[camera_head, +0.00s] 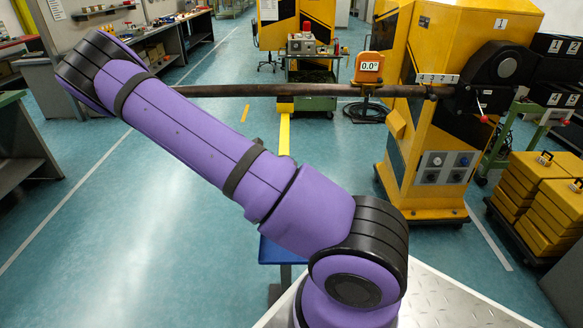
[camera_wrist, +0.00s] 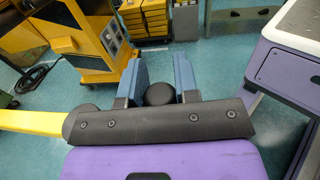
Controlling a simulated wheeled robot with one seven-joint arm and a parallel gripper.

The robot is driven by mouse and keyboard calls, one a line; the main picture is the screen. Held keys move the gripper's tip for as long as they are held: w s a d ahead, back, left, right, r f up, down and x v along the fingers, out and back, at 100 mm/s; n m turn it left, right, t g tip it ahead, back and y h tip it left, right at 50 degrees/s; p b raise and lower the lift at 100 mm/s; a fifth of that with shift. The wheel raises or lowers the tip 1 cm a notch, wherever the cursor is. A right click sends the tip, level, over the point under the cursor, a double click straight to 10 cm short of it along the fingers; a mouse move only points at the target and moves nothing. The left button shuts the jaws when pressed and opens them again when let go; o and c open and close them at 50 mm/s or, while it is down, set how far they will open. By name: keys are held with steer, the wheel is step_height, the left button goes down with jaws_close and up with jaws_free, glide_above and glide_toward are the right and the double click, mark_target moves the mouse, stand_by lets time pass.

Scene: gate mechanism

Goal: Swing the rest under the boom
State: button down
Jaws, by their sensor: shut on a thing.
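The boom (camera_head: 330,90) is a long dark pole. It runs level from the black pivot housing on the yellow gate cabinet (camera_head: 430,120) leftward until my purple arm covers its end. In the wrist view my gripper (camera_wrist: 160,78) has a blue finger on each side of a black round knob (camera_wrist: 159,94) and is shut on it. A yellow bar (camera_wrist: 30,121) comes in from the left and ends at the dark plate below the fingers. It may belong to the rest, but I cannot tell how it joins the knob. My gripper is hidden in the head view.
An orange display reading 0.0° (camera_head: 369,67) stands at the boom. Yellow cases (camera_head: 545,195) are stacked at the right. A green cart (camera_head: 313,97) stands behind the boom. A blue-topped stand (camera_head: 275,252) is partly hidden by my arm. The floor at left is clear.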

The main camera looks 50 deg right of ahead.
steer(key=c, duration=0.9)
jaws_free()
steer(key=shift+a, duration=0.2)
steer(key=shift+o, duration=0.2)
steer(key=v, duration=1)
steer(key=shift+w+a, duration=0.25)
steer(key=shift+a, duration=0.05)
steer(key=s+a+r+m+t+y, duration=0.3)
steer(key=s+a+r+t+y, duration=0.1)
steer(key=r, duration=0.6)
steer(key=s+a+r+m+t+y, duration=0.3)
steer(key=s+a+r+t, duration=0.3)
steer(key=s+r, duration=0.4)
steer(key=s+a+r+m+t+y, duration=0.3)
steer(key=s+a+r+t+y, duration=0.2)
steer(key=r, duration=0.6)
steer(key=s+t+y, duration=0.1)
steer(key=s+t, duration=0.1)
steer(key=shift+t, duration=0.3)
